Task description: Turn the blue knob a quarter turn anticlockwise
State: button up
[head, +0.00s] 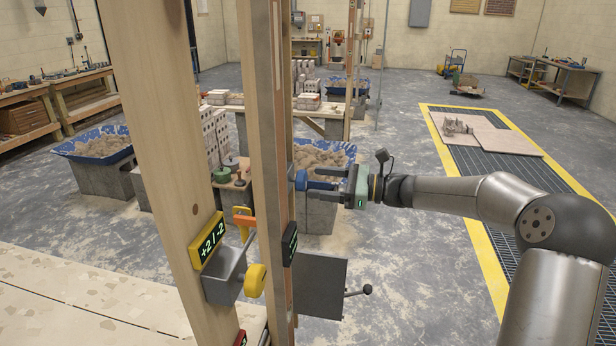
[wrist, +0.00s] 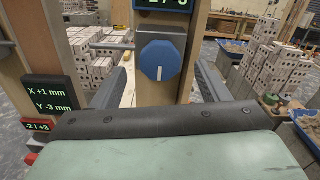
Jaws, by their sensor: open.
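The blue knob (wrist: 160,60) is a faceted dial on a wooden post, with a short white mark upright on its lower half in the wrist view. In the head view the knob (head: 301,180) shows side-on at the post's right face. My gripper (head: 316,179) is open and faces the knob from the right. In the wrist view one dark finger lies on each side of the knob, with a gap between finger and knob on both sides. I cannot tell how far the fingertips reach along the knob's depth.
A blue-framed display (wrist: 165,4) sits just above the knob. A black display (wrist: 52,94) reads X +1 mm, Y -3 mm. A yellow knob (head: 255,280) and a grey panel with a lever (head: 320,287) are lower on the posts. A blue mortar tub (head: 345,151) stands behind.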

aim_at(306, 182)
jog(key=shift+w+a+p, duration=0.15)
jog(key=shift+w+a, duration=0.05)
jog(key=shift+a, duration=0.75)
jog(key=shift+w+a+p, duration=0.15)
jog(key=shift+a, duration=0.75)
jog(key=c, duration=1)
jog(key=shift+f+n+b, duration=0.1)
jog(key=shift+n+b, duration=0.2)
jog(key=shift+b, duration=0.15)
jog(key=n+b, duration=0.1)
jog(key=b, duration=0.1)
jog(key=n+b, duration=0.1)
jog(key=shift+f+n+b, duration=0.25)
jog(key=shift+n+b, duration=0.05)
jog(key=shift+b, duration=0.1)
jog(key=n+b, duration=0.5)
jog(key=b, duration=0.2)
jog(key=n+b, duration=0.5)
jog(key=b, duration=0.2)
jog(key=shift+n, duration=0.4)
jog(key=n+b, duration=0.3)
jog(key=shift+r+b, duration=0.15)
jog(key=shift+b, duration=0.2)
